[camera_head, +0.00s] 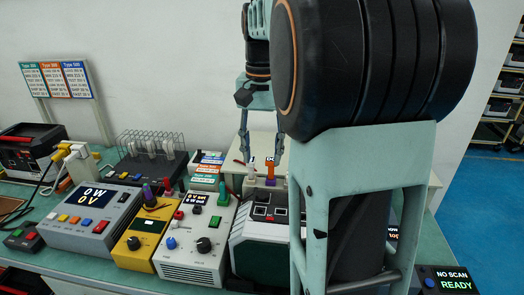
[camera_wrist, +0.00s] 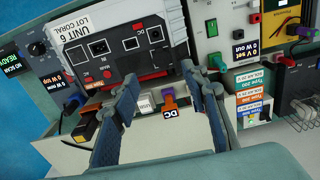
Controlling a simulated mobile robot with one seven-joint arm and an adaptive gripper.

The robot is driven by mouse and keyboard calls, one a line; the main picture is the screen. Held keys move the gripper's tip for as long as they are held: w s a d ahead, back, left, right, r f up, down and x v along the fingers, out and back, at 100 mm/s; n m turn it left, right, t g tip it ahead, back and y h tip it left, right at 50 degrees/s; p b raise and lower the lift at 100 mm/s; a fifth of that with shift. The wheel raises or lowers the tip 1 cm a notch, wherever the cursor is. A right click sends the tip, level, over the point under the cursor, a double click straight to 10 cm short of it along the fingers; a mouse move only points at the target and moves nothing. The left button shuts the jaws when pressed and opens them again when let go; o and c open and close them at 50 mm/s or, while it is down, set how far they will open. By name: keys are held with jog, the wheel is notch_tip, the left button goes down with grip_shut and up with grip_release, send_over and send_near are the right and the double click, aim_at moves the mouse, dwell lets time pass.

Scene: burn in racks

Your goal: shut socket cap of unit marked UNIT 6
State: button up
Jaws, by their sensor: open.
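In the head view the unit (camera_head: 262,222) is partly behind my arm. My gripper (camera_wrist: 160,74) is open and empty, its fingers spread before the panel; it also shows in the head view (camera_head: 262,158).
A white USB plug (camera_wrist: 146,101) and an orange-purple DC plug (camera_wrist: 170,103) stand between my fingers in the wrist view. A power supply with knobs (camera_head: 196,225), a yellow meter (camera_head: 146,235) and a grey supply (camera_head: 90,215) stand left. A "READY" scanner display (camera_head: 447,280) is at right.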

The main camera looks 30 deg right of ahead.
jog(key=shift+w+r, duration=0.1)
jog(key=shift+r, duration=0.05)
jog(key=c, duration=0.4)
jog(key=shift+w+d+r+g+y+p, duration=0.5)
jog(key=shift+w+d+r+g+p, duration=0.2)
jog(key=shift+w+r, duration=0.3)
grip_shut()
jog(key=b, duration=0.2)
send_near(261, 198)
jog(key=shift+g, duration=0.3)
jog(key=f, duration=0.7)
jog(key=shift+s+a, duration=0.15)
jog(key=shift+s, duration=0.1)
jog(key=shift+s+a+f+t+b, duration=0.2)
jog(key=shift+f+t+b, duration=0.4)
jog(key=shift+b, duration=0.5)
jog(key=shift+s+f, duration=0.15)
jog(key=shift+s, duration=0.05)
jog(key=shift+s+a+f, duration=0.1)
jog(key=shift+f, duration=0.1)
